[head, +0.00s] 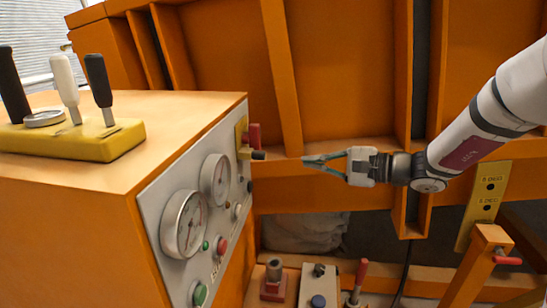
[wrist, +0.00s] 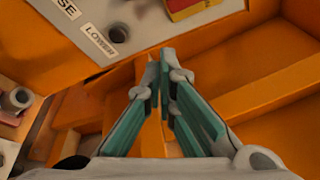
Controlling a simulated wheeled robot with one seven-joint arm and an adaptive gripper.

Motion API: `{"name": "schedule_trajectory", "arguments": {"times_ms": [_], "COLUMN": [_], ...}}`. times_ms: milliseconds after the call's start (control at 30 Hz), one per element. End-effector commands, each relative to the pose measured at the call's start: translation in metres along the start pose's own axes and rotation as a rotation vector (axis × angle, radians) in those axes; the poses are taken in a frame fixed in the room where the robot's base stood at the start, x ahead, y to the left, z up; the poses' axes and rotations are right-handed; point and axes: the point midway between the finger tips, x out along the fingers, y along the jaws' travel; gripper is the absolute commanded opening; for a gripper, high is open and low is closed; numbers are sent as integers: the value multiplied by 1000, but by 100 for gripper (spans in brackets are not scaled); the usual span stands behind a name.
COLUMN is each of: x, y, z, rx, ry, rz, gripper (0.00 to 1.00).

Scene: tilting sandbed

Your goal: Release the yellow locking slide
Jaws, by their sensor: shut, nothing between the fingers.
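A yellow slide piece (head: 242,138) sits at the upper right edge of the grey control panel, with a red block (head: 254,136) beside it and a dark knob (head: 259,155) below. In the wrist view, part of a yellow and red piece (wrist: 190,8) shows at the top edge, mostly cut off. My gripper (head: 305,160) is shut and empty, pointing left at the knob with a gap between them. In the wrist view its fingertips (wrist: 160,54) meet just below the panel, not touching the slide.
The grey panel (head: 155,210) carries gauges and buttons. Levers stand on a yellow base (head: 75,138) on top of the cabinet. A yellow plate with holes (head: 485,200) and a red handle (head: 507,260) are at the right. Orange ribs (head: 335,70) rise behind my gripper.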

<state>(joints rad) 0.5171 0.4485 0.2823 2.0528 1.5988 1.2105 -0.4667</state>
Motion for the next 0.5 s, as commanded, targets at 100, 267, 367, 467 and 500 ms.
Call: {"name": "schedule_trajectory", "arguments": {"times_ms": [100, 267, 367, 467, 500], "x": [0, 7, 19, 37, 45], "y": [0, 0, 1, 1, 1], "z": [0, 0, 1, 1, 1], "rx": [0, 0, 0, 0, -1], "ry": [0, -1, -3, -4, -5], "rz": [1, 2, 2, 3, 3], "gripper": [0, 0, 0, 0, 0]}}
